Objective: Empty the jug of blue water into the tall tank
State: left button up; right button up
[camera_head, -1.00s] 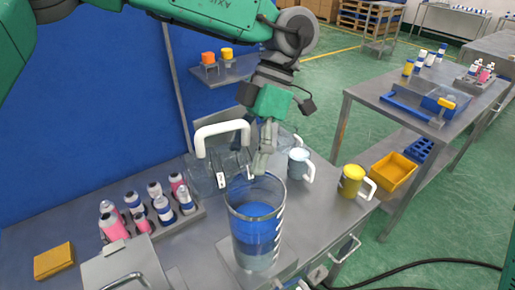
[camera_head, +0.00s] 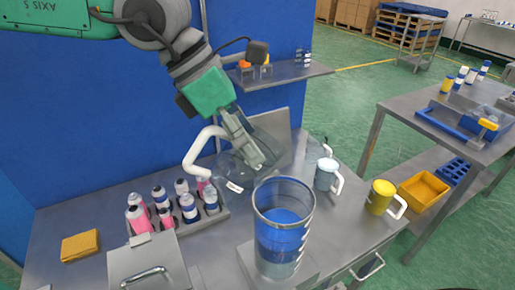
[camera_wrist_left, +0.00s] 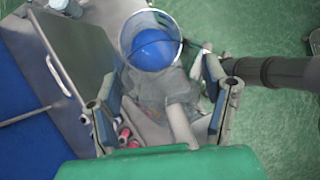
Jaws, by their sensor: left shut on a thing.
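The tall tank (camera_head: 284,230) is a clear cylinder with blue water inside, standing upright on a low grey plate at the front of the table. It also shows in the wrist view (camera_wrist_left: 152,48). The jug (camera_head: 228,172) is clear with a white handle (camera_head: 203,150) and appears tilted, up and left of the tank's rim. I see no blue in it. My left gripper (camera_head: 252,152) is shut on the jug, whose clear body shows between the fingers in the wrist view (camera_wrist_left: 160,115). The fingers hide part of the jug. My right gripper is not in view.
A yellow sponge-like block (camera_head: 80,245) lies at left. A shelf (camera_head: 290,72) is behind my gripper.

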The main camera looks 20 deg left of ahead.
pick_arm(q)
jog(key=t+h+b, duration=0.1)
jog(key=b, duration=0.2)
jog(key=shift+s+a, duration=0.1)
jog(key=shift+s, duration=0.05)
jog(key=t+h+b, duration=0.1)
jog(key=b, duration=0.1)
jog(key=f+t+h+b, duration=0.1)
jog(key=b, duration=0.1)
jog(key=t+h+b, duration=0.1)
jog(key=shift+s+a+f+m+h+b, duration=0.1)
jog(key=shift+s+f+m+h+b, duration=0.05)
jog(key=shift+f+m+h+b, duration=0.2)
jog(key=shift+a+f+t+h+b, duration=0.25)
jog(key=shift+h+b, duration=0.2)
jog(key=shift+b, duration=0.4)
jog(key=r+p, duration=0.2)
jog(key=d+r+p, duration=0.1)
jog(key=r+p, duration=0.1)
jog(key=p, duration=0.1)
jog(key=shift+r+p, duration=0.3)
jog(key=shift+a, duration=0.1)
jog(key=shift+a, duration=0.2)
jog(key=shift+d, duration=0.15)
